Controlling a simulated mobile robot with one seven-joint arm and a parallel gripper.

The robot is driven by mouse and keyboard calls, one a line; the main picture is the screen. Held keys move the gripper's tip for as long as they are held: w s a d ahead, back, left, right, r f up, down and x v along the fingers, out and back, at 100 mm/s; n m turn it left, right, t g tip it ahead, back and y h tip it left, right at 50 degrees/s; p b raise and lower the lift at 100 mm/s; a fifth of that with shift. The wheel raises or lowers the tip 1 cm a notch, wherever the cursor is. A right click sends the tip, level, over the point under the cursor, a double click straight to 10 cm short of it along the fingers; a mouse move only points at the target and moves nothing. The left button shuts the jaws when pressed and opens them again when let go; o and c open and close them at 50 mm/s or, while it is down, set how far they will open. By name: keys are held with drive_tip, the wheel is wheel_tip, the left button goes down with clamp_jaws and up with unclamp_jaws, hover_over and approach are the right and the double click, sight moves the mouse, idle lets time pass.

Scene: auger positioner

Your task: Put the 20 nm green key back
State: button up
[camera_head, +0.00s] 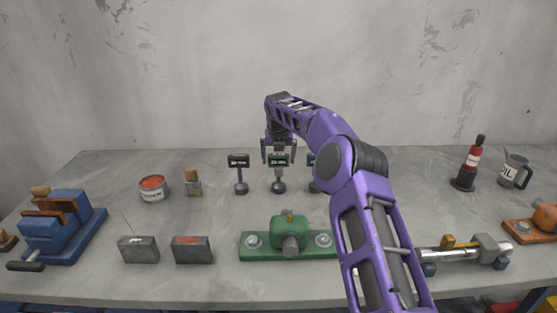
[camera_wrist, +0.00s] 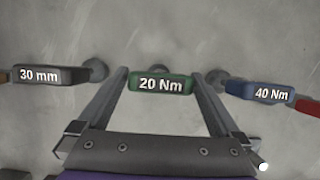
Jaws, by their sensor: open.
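The green 20 Nm key (camera_head: 279,160) sits at the top of the middle small stand (camera_head: 279,187) on the workbench. In the wrist view the green key (camera_wrist: 161,84) faces me with its "20 Nm" label readable. My gripper (camera_head: 278,152) is open and points down over the middle stand. In the wrist view my gripper's fingers (camera_wrist: 160,76) stand on either side of the green key, with gaps between them and it. How the key meets its stand is hard to tell.
A green fixture (camera_head: 262,246) stands in front. Bare bench (camera_head: 225,215) lies between.

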drive_tip(key=v, duration=1.1)
drive_tip(key=shift+s+r, duration=0.15)
drive_tip(key=shift+r, duration=0.15)
